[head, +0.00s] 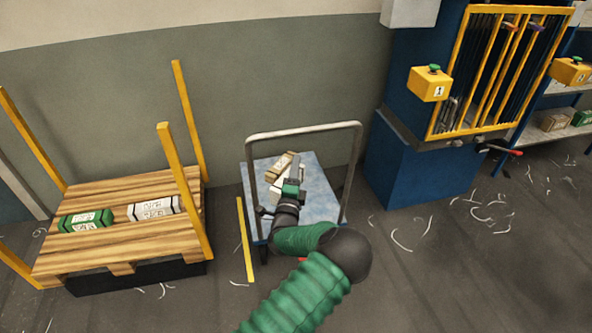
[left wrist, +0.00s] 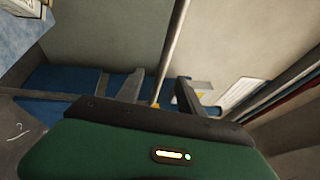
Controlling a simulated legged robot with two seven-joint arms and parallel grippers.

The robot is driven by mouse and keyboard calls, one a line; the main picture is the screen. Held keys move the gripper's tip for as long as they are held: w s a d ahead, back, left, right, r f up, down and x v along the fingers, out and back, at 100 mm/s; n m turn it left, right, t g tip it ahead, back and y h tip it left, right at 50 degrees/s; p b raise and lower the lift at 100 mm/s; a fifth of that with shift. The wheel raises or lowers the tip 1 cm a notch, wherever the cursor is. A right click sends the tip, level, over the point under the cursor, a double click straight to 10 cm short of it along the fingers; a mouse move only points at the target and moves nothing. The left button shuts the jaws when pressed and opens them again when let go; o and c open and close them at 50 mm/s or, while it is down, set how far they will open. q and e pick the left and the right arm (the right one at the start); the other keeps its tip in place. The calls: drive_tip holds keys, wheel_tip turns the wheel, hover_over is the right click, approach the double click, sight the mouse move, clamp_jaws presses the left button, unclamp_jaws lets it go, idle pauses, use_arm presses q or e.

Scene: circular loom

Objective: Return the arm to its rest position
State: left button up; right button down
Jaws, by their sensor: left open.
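My left arm, in a green sleeve, reaches up from the bottom of the head view to a cart. My left gripper (head: 294,172) is over the cart's blue deck (head: 318,207), beside the wrapped packages there. In the left wrist view its two fingers (left wrist: 156,92) stand apart with a gap between them, and I see nothing held. A tan package (head: 279,165) lies on the deck at the gripper's upper left. A pale package (head: 275,191) lies partly hidden behind the gripper. My right gripper does not show.
A wooden pallet (head: 110,248) with yellow posts at left holds a green package (head: 86,221) and a white package (head: 153,208). A blue machine (head: 420,170) with a yellow guard stands at right. White scraps litter the floor.

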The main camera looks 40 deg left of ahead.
use_arm(q)
drive_tip(key=s+d+r+n+g+h+p, duration=0.2)
drive_tip(key=s+d+n+g+h+p, duration=0.2)
drive_tip(key=s+d, duration=0.8)
drive_tip(key=s+d+r+n+g+h+p, duration=0.2)
drive_tip(key=s+d+n+g+h+p, duration=0.3)
drive_tip(key=s, duration=1.1)
drive_tip(key=d+n+g+p, duration=0.2)
drive_tip(key=d+n+g, duration=0.2)
drive_tip(key=d+g, duration=0.1)
drive_tip(key=shift+s+d+r+n+g, duration=0.3)
drive_tip(key=shift+s+d+r+g, duration=0.1)
drive_tip(key=shift+d, duration=0.5)
